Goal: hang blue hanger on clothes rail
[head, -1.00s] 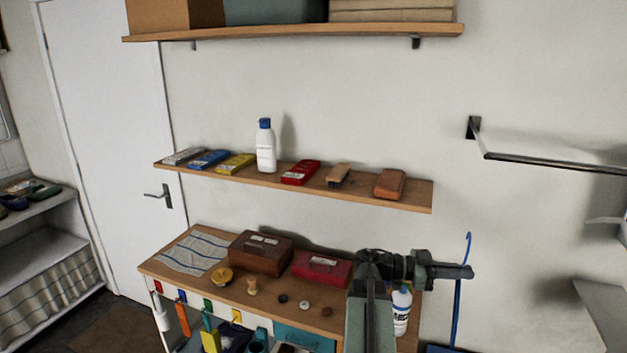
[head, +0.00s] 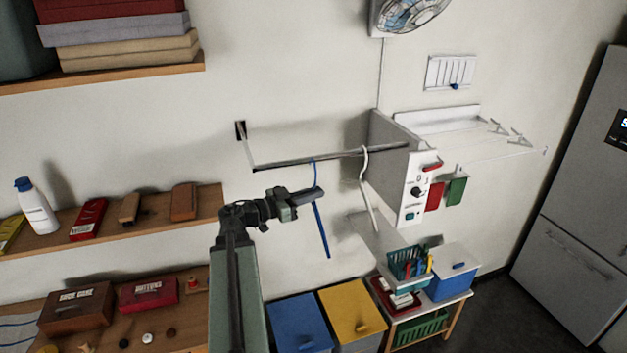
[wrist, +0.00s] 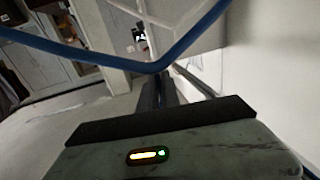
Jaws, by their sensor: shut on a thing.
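My gripper (head: 318,198) is shut on the blue hanger (head: 321,230), which hangs nearly edge-on in the head view. The hanger's hook points up and its top meets the line of the clothes rail (head: 290,161). I cannot tell from this angle whether the hook is over the rail or in front of it. In the wrist view the blue hanger (wrist: 90,58) crosses as a bent bar just beyond the dark fingers (wrist: 160,90) of my gripper. A white hanger (head: 368,195) hangs on the rail to the right.
A grey-white cabinet with a control panel (head: 414,190) stands at the rail's right end. A wall drying rack (head: 470,135) is beyond it. Blue (head: 300,325) and yellow (head: 352,308) bins stand below. A shelf (head: 150,228) is at the left.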

